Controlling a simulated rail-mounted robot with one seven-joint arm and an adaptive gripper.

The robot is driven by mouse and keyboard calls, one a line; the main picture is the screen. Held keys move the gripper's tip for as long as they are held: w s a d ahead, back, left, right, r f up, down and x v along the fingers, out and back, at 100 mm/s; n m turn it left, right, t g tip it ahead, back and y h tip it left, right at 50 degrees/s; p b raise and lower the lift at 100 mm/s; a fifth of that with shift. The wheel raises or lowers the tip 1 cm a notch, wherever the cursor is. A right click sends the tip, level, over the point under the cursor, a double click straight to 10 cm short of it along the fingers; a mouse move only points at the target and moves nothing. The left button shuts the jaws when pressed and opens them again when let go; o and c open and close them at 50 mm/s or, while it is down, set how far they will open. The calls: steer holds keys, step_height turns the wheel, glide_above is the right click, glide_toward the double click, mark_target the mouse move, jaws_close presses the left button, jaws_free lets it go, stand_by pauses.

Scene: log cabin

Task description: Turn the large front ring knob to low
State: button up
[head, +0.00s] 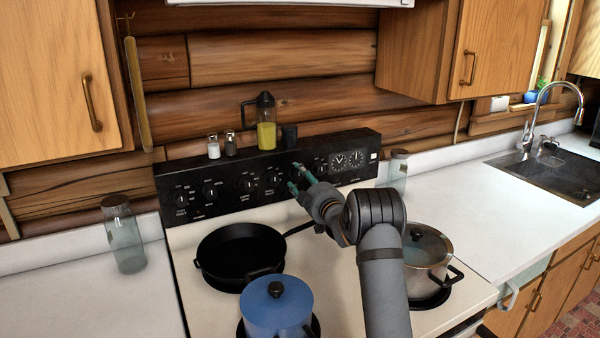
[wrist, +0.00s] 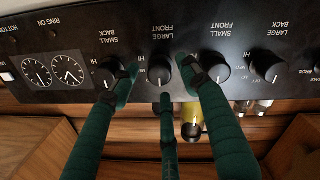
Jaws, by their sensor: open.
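The large front knob (wrist: 158,69) is a black round knob on the stove's black control panel (wrist: 240,35), under its "LARGE FRONT" label in the wrist view. My gripper (wrist: 164,80) is open, with dark green fingers. One fingertip is on each side of the knob, and a third finger sits below it in that view. I cannot tell whether any finger touches the knob. In the head view my gripper (head: 298,180) is at the panel and partly hides that knob. The knob's exact setting is hard to read.
The small back knob (wrist: 108,73) and small front knob (wrist: 214,67) sit close beside the fingers. A black skillet (head: 240,252), blue pot (head: 276,306) and steel pot (head: 427,262) stand on the stove. An oil bottle (head: 266,122) and shakers stand atop the panel.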

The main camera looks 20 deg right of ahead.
steer(key=shift+w, duration=0.9)
steer(key=shift+c, duration=1)
steer(key=c, duration=1)
